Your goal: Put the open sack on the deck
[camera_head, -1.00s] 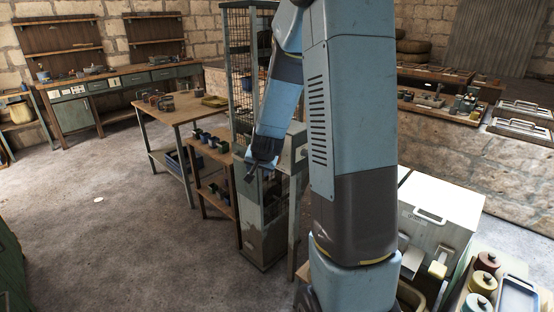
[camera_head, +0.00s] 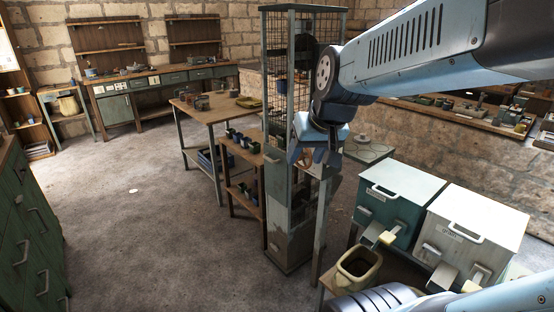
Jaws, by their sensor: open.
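A tan open-topped container with a thick rim (camera_head: 358,270), which looks like the open sack, stands upright at the lower right, below the spout of a teal bin. I cannot tell for sure that it is a sack. My gripper (camera_head: 316,158) hangs in front of the tall mesh cabinet, above and to the left of the container and well apart from it. Its fingers point down, open, with nothing seen between them. No surface is clearly recognisable as the deck. A ribbed grey part of mine shows at the bottom edge.
The teal bin (camera_head: 398,200) and a white bin (camera_head: 470,238) stand side by side at the right. The mesh cabinet (camera_head: 290,225) and a stepped shelf (camera_head: 243,190) stand mid-picture. A wooden table (camera_head: 215,108) is behind.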

